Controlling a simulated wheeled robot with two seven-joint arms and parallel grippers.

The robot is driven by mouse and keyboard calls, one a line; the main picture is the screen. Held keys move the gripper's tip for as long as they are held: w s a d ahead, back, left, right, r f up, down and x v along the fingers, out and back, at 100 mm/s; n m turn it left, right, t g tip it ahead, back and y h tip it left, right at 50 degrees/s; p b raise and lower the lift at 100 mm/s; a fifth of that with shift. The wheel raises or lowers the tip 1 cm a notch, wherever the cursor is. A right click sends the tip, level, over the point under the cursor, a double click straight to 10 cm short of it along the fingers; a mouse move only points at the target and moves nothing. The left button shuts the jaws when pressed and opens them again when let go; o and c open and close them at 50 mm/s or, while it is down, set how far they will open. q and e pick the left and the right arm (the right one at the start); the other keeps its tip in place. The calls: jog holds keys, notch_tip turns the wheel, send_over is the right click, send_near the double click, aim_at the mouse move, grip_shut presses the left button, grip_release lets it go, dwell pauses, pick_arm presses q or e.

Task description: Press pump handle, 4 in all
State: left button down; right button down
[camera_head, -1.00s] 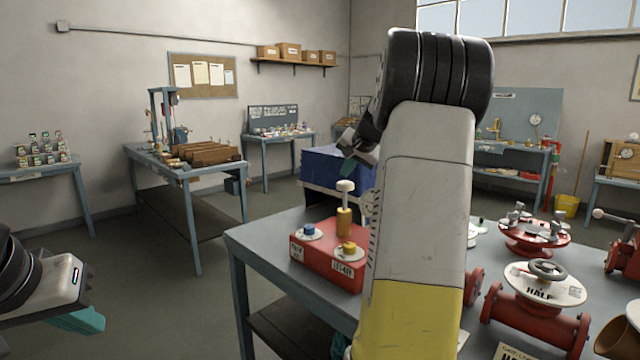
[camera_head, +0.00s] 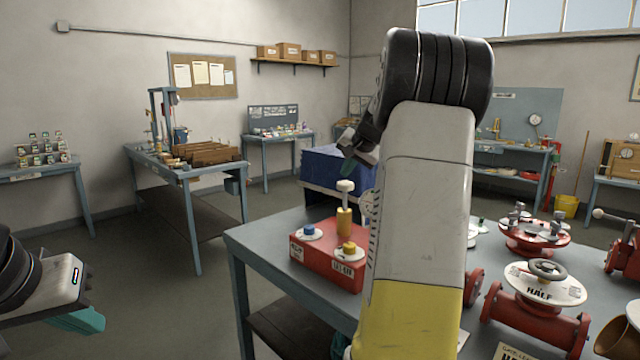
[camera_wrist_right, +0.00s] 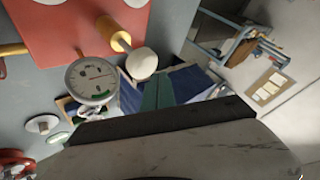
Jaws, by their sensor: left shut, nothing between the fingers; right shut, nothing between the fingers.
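The pump stands on a red box (camera_head: 318,262). It has a yellow barrel (camera_head: 344,221) and a white knob handle (camera_head: 345,186) raised on its rod. In the right wrist view the white knob (camera_wrist_right: 141,64) is close beside the fingertips, and the yellow barrel (camera_wrist_right: 112,32) is behind it. A small gap shows between fingertips and knob. My left gripper (camera_head: 82,321) is shut and empty at the lower left, away from the table.
A round dial gauge (camera_wrist_right: 91,80) stands near the pump. A blue and a yellow button (camera_head: 348,248) sit on the red box. Red valves (camera_head: 535,310) fill the table's right side. My right arm hides the table's middle. Floor is clear to the left.

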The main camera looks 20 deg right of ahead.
aim_at(348, 184)
jog(key=shift+f, duration=0.1)
dwell(0.3)
jog(key=shift+f, duration=0.3)
jog(key=shift+f, duration=2.2)
dwell(1.8)
jog(key=shift+r, duration=2.6)
jog(key=shift+r, duration=2.5)
